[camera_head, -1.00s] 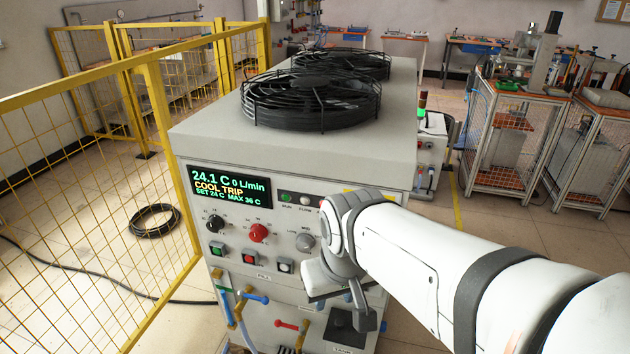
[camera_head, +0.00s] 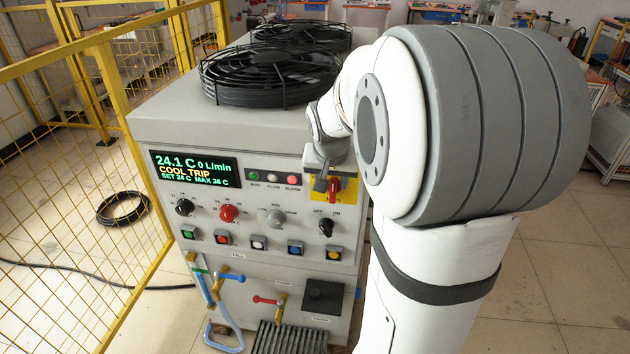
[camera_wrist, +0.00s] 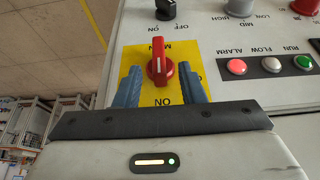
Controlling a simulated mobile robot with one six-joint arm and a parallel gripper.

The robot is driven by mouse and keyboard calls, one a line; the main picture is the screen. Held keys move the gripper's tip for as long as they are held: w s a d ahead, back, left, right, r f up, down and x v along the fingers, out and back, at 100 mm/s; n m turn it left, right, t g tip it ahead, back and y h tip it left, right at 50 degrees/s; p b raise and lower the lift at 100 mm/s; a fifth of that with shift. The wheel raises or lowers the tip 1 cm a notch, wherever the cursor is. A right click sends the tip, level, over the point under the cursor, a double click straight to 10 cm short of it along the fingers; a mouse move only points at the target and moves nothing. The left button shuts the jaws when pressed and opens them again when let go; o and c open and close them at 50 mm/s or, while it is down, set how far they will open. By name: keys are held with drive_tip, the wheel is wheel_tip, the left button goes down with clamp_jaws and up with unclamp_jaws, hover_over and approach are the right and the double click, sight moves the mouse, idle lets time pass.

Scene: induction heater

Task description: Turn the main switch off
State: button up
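The main switch is a red rotary handle (camera_wrist: 159,66) with a white line, on a yellow plate (camera_wrist: 138,60) marked ON. In the wrist view the handle stands upright in the picture, in line with the ON mark. In the head view the yellow plate (camera_head: 349,188) is at the cabinet's upper right, partly hidden by my gripper. My gripper (camera_wrist: 160,72) is open, with one blue-grey finger on each side of the handle. Small gaps show between the fingers and the handle. Its end also shows in the head view (camera_head: 327,185).
The cabinet display (camera_head: 195,168) reads COOL TRIP and 0 L/min. RUN, FLOW and ALARM lamps (camera_head: 293,178) sit beside the switch. A black OFF/ON knob (camera_head: 326,227) and several push-buttons are below. Fans (camera_head: 270,75) stand on top, and a yellow fence (camera_head: 130,130) is at left.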

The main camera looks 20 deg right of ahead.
sight(332, 186)
drive_tip(key=x, duration=0.5)
drive_tip(key=shift+f, duration=0.2)
